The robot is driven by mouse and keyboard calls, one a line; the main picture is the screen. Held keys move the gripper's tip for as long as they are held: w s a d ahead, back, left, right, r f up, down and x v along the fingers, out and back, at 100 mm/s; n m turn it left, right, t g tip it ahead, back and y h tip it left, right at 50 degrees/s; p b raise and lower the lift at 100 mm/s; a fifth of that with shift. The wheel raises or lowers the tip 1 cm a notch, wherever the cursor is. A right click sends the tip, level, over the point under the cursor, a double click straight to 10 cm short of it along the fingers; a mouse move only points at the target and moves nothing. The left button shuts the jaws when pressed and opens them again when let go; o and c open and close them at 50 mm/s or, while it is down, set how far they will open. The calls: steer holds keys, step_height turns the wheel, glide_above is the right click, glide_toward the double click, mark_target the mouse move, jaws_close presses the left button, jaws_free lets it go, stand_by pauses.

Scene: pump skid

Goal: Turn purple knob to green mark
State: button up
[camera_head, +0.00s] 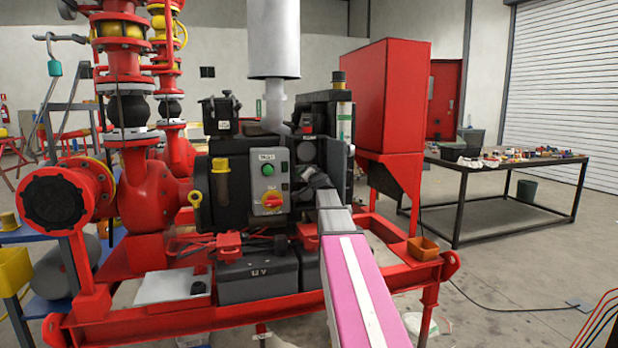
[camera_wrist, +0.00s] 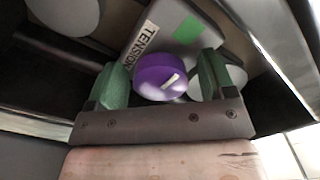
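The purple knob (camera_wrist: 163,83) shows in the wrist view, round, with a pale pointer line on its face. The green mark (camera_wrist: 187,29) is a green patch on the grey plate above and to the right of the knob, by a label reading TENSION (camera_wrist: 141,50). My gripper (camera_wrist: 165,85) has its two green fingers apart, one on each side of the knob. I cannot tell whether the fingers touch it. In the head view my pink and white arm (camera_head: 352,280) reaches into the black engine, and the knob is hidden there.
A grey control box (camera_head: 268,182) with a green button and a red and yellow switch is left of my arm. Dark and pale metal parts crowd the knob closely. The red skid frame (camera_head: 180,318) runs below. A table with small parts (camera_head: 520,163) stands at right.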

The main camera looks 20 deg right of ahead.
steer(key=s, duration=1)
steer(key=shift+s, duration=0.4)
